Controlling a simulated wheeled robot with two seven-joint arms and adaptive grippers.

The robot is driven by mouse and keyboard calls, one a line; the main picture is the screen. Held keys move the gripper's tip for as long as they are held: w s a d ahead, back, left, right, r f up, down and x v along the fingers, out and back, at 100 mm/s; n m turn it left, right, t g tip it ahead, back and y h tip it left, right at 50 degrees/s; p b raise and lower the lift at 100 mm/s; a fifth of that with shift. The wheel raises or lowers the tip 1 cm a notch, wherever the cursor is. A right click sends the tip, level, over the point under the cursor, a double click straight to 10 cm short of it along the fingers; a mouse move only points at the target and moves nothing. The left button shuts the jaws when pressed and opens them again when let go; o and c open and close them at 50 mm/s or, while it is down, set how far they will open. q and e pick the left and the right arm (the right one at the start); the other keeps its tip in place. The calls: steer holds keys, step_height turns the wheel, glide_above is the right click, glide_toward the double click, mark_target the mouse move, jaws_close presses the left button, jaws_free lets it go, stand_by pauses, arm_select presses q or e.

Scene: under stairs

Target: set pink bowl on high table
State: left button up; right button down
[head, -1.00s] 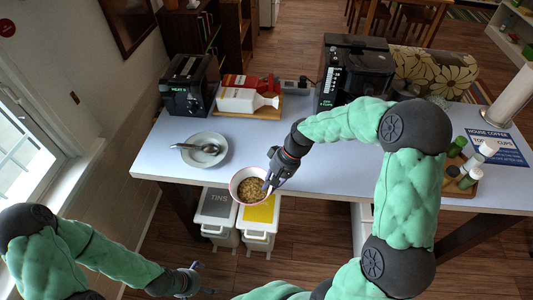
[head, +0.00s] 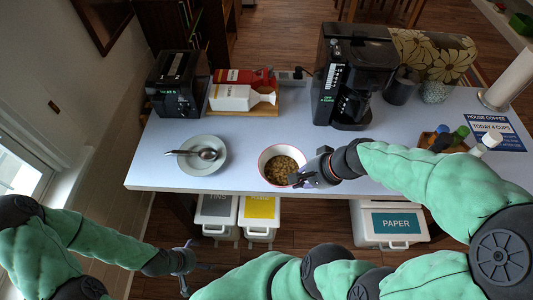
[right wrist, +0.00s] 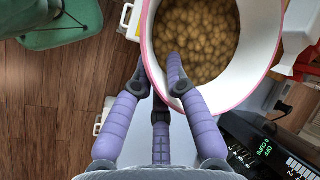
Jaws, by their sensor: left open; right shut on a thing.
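The pink bowl (head: 279,164) is white with a pink rim and holds brown food pieces. It also shows in the right wrist view (right wrist: 262,50). In the head view it appears over the front part of the high table (head: 240,179); I cannot tell whether its base touches the surface. My right gripper (head: 302,179) is shut on its near right rim, with purple fingers at the rim in the right wrist view (right wrist: 162,85). My left gripper (head: 190,270) is open and empty, low in front of the table.
A grey plate with a spoon (head: 196,155) lies left of the bowl. A toaster (head: 180,84), a tray with cartons (head: 245,105) and a coffee machine (head: 350,75) stand behind. Bins (head: 260,215) sit below the front edge.

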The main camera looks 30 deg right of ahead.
mark_target(289, 161)
steer(key=w+f, duration=0.1)
steer(key=w, duration=0.2)
steer(key=w+d+f+b, duration=0.1)
steer(key=w, duration=0.1)
steer(key=w+d+f, duration=0.1)
steer(key=w+f, duration=0.1)
steer(key=w, duration=0.1)
steer(key=shift+w+d+b, duration=0.1)
steer(key=shift+w+b, duration=0.2)
steer(key=shift+b, duration=0.05)
steer(key=w+f+b, duration=0.1)
steer(key=w+f, duration=0.1)
steer(key=w+d+f+b, duration=0.1)
steer(key=w+f, duration=0.1)
steer(key=f, duration=0.1)
steer(key=shift+w+d+f, duration=0.15)
steer(key=shift+w, duration=0.05)
steer(key=shift+w+f, duration=0.1)
steer(key=shift+f, duration=0.1)
steer(key=shift+w+f+b, duration=0.15)
steer(key=shift+f+b, duration=0.85)
steer(key=shift+f, duration=0.6)
steer(key=shift+f, duration=0.15)
steer(key=c, duration=1.2)
jaws_free()
steer(key=shift+c, duration=0.2)
